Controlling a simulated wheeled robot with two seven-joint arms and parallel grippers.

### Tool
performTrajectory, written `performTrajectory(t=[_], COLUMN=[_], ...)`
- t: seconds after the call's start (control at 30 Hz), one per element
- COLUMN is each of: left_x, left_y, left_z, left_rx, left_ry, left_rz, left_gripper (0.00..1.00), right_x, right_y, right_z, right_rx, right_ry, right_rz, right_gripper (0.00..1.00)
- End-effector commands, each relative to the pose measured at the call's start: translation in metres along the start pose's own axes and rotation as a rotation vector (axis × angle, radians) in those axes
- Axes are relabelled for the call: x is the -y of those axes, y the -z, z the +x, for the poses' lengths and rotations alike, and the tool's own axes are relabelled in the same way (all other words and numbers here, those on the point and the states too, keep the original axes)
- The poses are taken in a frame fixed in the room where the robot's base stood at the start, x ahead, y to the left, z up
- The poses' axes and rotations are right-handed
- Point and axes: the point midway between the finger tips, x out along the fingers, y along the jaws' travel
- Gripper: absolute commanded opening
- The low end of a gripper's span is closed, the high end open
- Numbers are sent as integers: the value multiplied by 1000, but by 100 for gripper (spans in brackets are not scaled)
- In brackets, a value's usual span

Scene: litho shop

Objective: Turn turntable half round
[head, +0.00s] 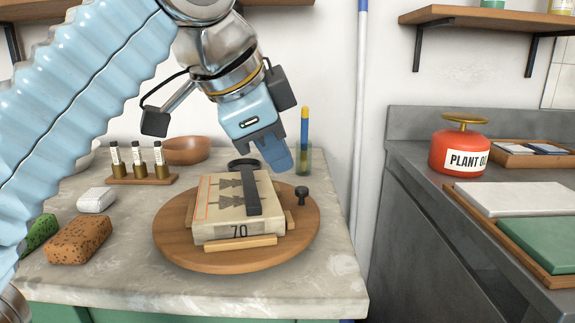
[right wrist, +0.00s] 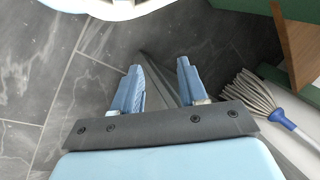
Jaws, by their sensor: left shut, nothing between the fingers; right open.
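The round wooden turntable (head: 180,248) sits on the stone-topped counter in the head view. A pale litho stone (head: 215,222) marked 70 lies on it between wooden strips, with dark tree shapes and a dark bar (head: 251,192) on its top. A small black knob (head: 302,194) stands on the turntable's right side. My left gripper (head: 280,160) is shut and empty, above the far right part of the turntable, behind the stone; I cannot tell whether it touches anything. My right gripper (right wrist: 160,85) is open and empty over the dark tiled floor in the right wrist view.
A glass (head: 303,160) with a blue and yellow tool stands behind the turntable. A bowl (head: 186,150), a rack of vials (head: 140,165), a white block (head: 96,200) and a speckled sponge (head: 78,240) are left. A red oil can (head: 458,150) is right. A mop (right wrist: 255,95) is near my right gripper.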

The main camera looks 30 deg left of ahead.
Motion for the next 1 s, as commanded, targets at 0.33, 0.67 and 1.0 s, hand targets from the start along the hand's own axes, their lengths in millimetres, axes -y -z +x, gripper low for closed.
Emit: performTrajectory(t=[0.33, 0.67, 1.0], left_x=[-2, 21, 33], left_y=[-3, -2, -3], left_z=[68, 111, 118], left_rx=[4, 1, 0], left_ry=[-2, -3, -1], left_rz=[-1, -2, -2], left_gripper=[0, 0, 0], right_x=[-16, -21, -21], right_y=[4, 6, 6], right_z=[22, 27, 27], right_rx=[-12, -16, -16], right_ry=[-10, -15, -15], right_rz=[10, 14, 14], right_gripper=[43, 43, 43])
